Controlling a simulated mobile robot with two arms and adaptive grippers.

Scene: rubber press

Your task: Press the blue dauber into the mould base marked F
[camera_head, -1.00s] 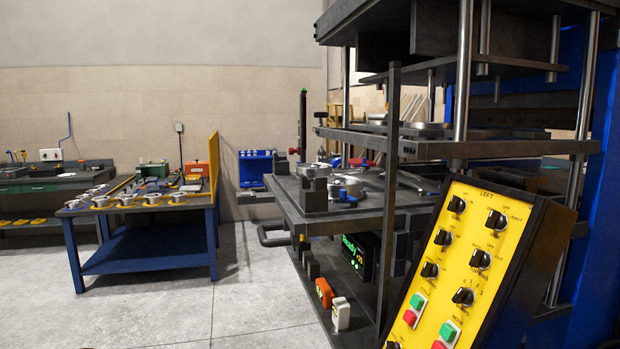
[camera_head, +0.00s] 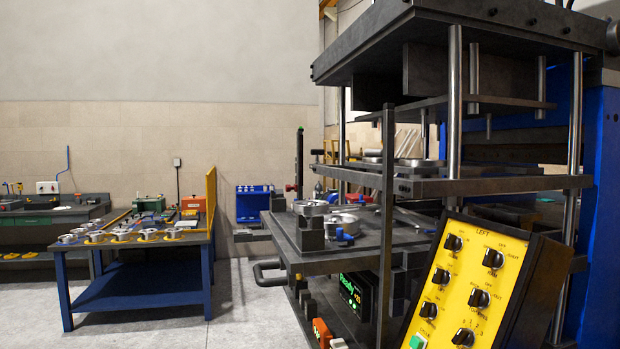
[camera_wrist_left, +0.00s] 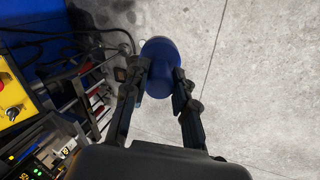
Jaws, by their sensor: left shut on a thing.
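My left gripper (camera_wrist_left: 158,88) shows in the left wrist view. It is shut on the blue dauber (camera_wrist_left: 159,58), whose round blue top stands out beyond the fingertips, above the grey floor. Neither gripper shows in the head view. In the head view several silvery round metal parts (camera_head: 343,222) lie on the press's dark side table (camera_head: 318,263), with a small blue item (camera_head: 343,238) among them. More round metal parts (camera_head: 122,234) stand on the blue workbench at left. I cannot read a mark F on any of them.
The press (camera_head: 453,187) fills the right side, with its yellow control panel (camera_head: 478,265) in front. The blue workbench (camera_head: 137,292) stands at left, and a blue rack (camera_head: 253,203) hangs by the wall. The floor (camera_head: 232,300) between bench and press is clear.

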